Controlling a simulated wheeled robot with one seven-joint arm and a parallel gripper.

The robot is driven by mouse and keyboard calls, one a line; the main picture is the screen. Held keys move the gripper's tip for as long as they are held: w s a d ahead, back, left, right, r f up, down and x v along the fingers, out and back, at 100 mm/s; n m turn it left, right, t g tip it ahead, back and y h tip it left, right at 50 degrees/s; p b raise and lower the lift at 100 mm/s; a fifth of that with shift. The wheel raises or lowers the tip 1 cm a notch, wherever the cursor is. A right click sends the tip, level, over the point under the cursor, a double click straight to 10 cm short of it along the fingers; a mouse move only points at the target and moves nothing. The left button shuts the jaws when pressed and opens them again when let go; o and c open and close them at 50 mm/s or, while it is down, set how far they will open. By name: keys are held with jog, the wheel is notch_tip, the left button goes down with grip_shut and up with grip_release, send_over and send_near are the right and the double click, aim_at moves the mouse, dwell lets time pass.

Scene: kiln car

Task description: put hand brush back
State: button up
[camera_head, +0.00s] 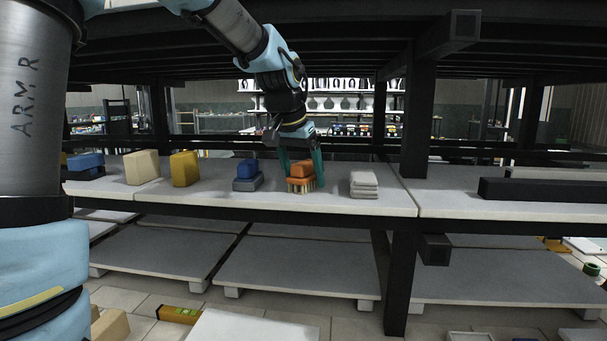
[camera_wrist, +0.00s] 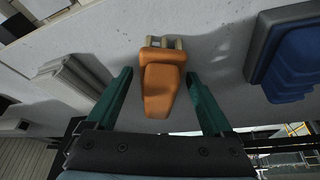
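The hand brush (camera_head: 301,172) has an orange body and pale bristles. It stands bristles down on the white shelf slab (camera_head: 335,198), near its front edge. It also shows in the wrist view, where the orange body (camera_wrist: 160,90) lies between the fingers. My gripper (camera_head: 301,164) reaches in from above, with one green finger on each side of the brush. In the wrist view my gripper (camera_wrist: 158,75) is open, with a visible gap between each finger and the brush.
A blue-and-grey block (camera_head: 247,177) stands left of the brush and a stack of folded grey cloths (camera_head: 364,184) right of it. Yellow (camera_head: 184,168) and cream (camera_head: 142,167) blocks stand further left. A black post (camera_head: 417,125) and overhead beams frame the shelf.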

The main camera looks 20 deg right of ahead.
aim_at(301, 163)
jog(key=shift+r, duration=0.1)
jog(key=v, duration=0.5)
jog(key=shift+b, duration=0.35)
jog(key=s+a+b, duration=0.3)
jog(key=s+a, duration=0.5)
jog(key=a, duration=0.1)
jog(key=a+f+n+y, duration=0.1)
jog(key=a+f+n, duration=0.3)
jog(key=a+f, duration=0.6)
jog(key=s+a+f+n+g+y+p, duration=0.1)
jog(key=a+f+n, duration=0.4)
jog(key=a+f, duration=0.5)
jog(key=shift+a+f+y, duration=0.3)
jog(key=shift+f+y, duration=0.3)
jog(key=shift+f, duration=1.8)
